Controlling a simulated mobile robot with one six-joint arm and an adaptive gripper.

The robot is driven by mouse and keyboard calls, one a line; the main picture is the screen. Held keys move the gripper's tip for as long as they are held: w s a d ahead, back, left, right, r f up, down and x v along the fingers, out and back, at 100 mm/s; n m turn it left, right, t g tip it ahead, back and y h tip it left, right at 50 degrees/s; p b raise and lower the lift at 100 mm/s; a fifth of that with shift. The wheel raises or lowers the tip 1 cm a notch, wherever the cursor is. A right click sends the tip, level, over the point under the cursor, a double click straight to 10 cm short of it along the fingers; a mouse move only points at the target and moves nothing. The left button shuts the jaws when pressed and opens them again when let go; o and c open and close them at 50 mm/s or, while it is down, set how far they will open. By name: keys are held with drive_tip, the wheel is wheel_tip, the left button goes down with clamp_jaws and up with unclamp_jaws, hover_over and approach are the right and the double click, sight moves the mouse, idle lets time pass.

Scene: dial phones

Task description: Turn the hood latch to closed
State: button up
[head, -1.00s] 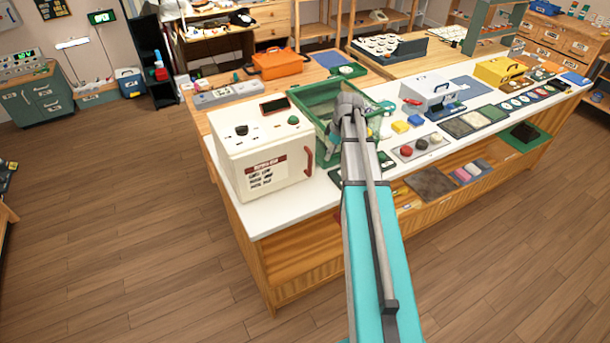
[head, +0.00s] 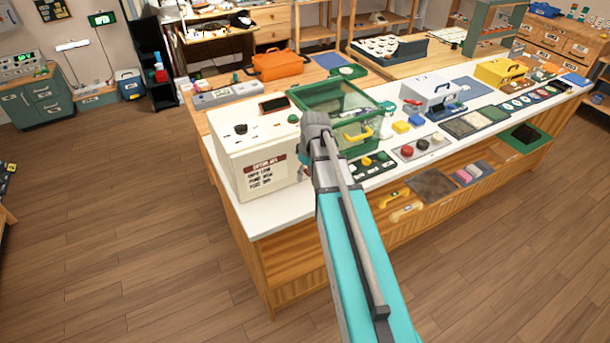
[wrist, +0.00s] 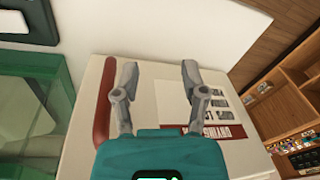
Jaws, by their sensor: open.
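A white box (head: 250,158) with a sign (head: 264,174) on its front stands at the left end of the counter. A black knob (head: 241,129) sits on its top. In the wrist view its red upright handle (wrist: 104,112) and white label (wrist: 188,104) face my gripper. My gripper (wrist: 160,68) is open and empty before this face, with the handle just left of its left finger. Contact cannot be told. I cannot tell which part is the hood latch.
A green see-through case (head: 350,108) with a yellow handle (head: 358,133) stands close right of the white box. A dark panel (head: 372,164) and a grey panel with round buttons (head: 422,147) lie farther right. Floor (head: 150,260) in front is clear.

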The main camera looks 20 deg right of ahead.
drive_tip(key=shift+a, duration=0.1)
idle(0.3)
drive_tip(key=t+p, duration=0.3)
drive_tip(key=t, duration=0.1)
approach(368, 159)
drive_tip(key=a+v, duration=0.1)
drive_tip(key=v, duration=0.3)
drive_tip(key=shift+w+d+r, duration=0.1)
drive_tip(key=shift+d+r, duration=0.25)
drive_tip(key=shift+d, duration=0.3)
drive_tip(key=shift+f+b, duration=0.2)
drive_tip(key=shift+b, duration=0.1)
drive_tip(key=b+x, duration=1.2)
drive_tip(key=x, duration=0.1)
drive_tip(key=shift+a+f, duration=0.15)
drive_tip(key=shift+f, duration=0.1)
clamp_jaws()
